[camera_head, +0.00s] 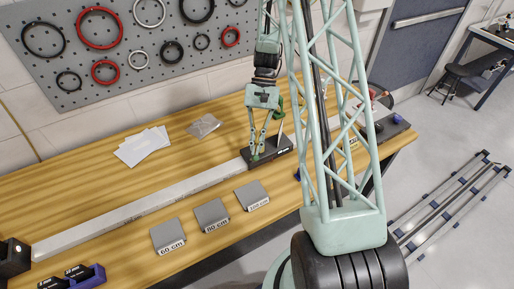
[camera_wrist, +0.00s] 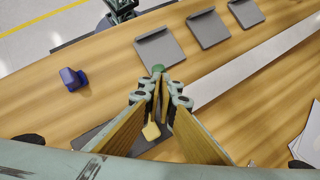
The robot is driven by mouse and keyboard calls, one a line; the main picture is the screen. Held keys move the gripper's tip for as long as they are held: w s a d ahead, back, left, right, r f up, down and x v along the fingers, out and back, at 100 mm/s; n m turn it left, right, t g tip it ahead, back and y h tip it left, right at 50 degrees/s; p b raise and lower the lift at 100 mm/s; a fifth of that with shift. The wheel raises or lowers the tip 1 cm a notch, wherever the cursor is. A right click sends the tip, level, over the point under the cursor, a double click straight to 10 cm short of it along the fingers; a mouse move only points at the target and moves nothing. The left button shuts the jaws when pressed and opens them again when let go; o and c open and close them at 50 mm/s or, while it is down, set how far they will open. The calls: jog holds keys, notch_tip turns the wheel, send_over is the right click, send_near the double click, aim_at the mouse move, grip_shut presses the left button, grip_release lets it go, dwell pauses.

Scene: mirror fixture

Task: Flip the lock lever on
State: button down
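My gripper (camera_head: 258,151) points down at the dark fixture base (camera_head: 282,146) on the long pale rail (camera_head: 130,211). In the wrist view my gripper (camera_wrist: 161,92) has its fingers close together at the tips with a narrow gap. A green knob (camera_wrist: 158,68) shows just beyond the fingertips. A thin stem with a yellow end (camera_wrist: 151,131) shows between the fingers. I cannot tell which of these is the lock lever, nor whether the fingers touch it. In the head view a green part (camera_head: 279,110) stands behind my gripper. The fingers hide part of the fixture.
Grey blocks labelled with lengths (camera_head: 168,236) lie along the table's front side. A blue part (camera_wrist: 72,79) lies on the wood. A pegboard with rings (camera_head: 120,45) hangs behind.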

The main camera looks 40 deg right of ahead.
jog(key=shift+w+f, duration=0.25)
jog(key=shift+w, duration=0.1)
jog(key=shift+w, duration=0.1)
jog(key=shift+r, duration=0.1)
jog(key=shift+w+d+r, duration=0.4)
jog(key=shift+w+d, duration=0.05)
jog(key=v, duration=1.2)
jog(key=shift+d+f, duration=0.2)
jog(key=shift+d, duration=0.1)
